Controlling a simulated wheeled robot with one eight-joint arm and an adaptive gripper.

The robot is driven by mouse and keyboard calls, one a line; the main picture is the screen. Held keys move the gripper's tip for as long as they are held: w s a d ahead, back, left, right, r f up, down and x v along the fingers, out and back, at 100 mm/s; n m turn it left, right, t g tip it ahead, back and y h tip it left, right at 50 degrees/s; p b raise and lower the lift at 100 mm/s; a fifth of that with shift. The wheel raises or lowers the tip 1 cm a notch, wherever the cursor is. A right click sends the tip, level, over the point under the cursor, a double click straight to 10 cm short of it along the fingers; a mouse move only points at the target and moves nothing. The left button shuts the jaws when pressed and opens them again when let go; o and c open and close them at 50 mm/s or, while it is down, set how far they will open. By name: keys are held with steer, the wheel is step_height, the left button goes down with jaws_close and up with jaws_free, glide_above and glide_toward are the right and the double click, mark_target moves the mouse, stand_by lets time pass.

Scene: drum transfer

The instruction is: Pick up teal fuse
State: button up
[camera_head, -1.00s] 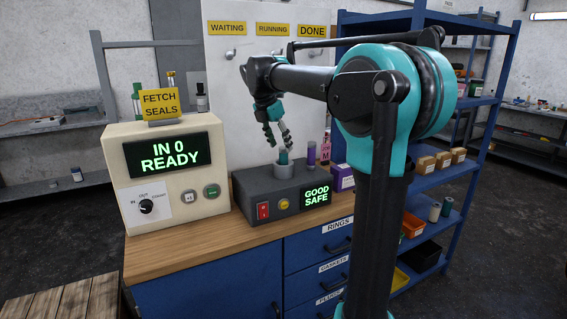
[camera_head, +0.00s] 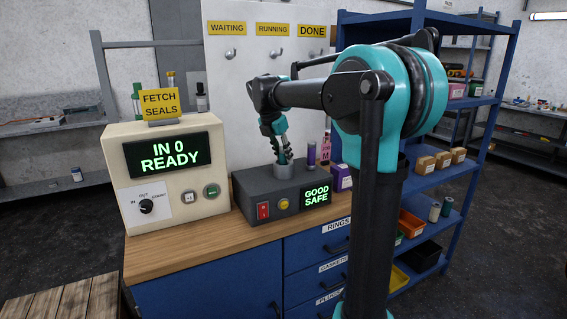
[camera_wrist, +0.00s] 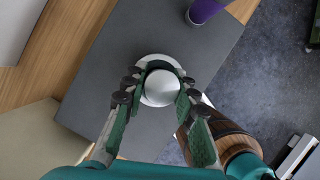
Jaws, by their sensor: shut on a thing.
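The teal fuse stands upright in the round grey socket (camera_head: 285,172) on top of the dark grey tester box (camera_head: 250,184). In the head view my gripper (camera_head: 284,158) is down over the socket and hides most of the fuse. In the wrist view my gripper (camera_wrist: 154,92) is shut on the fuse, with one finger on each side. There the fuse shows its pale round top (camera_wrist: 160,87), and the socket's light rim (camera_wrist: 150,62) shows around it.
A purple fuse (camera_head: 311,152) stands close on the right of the socket, with a purple box (camera_head: 341,178) beyond it. A cream console (camera_head: 165,172) stands to the left, reading IN 0 READY. The tester's display (camera_head: 316,196) reads GOOD SAFE.

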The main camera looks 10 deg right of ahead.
jaws_close()
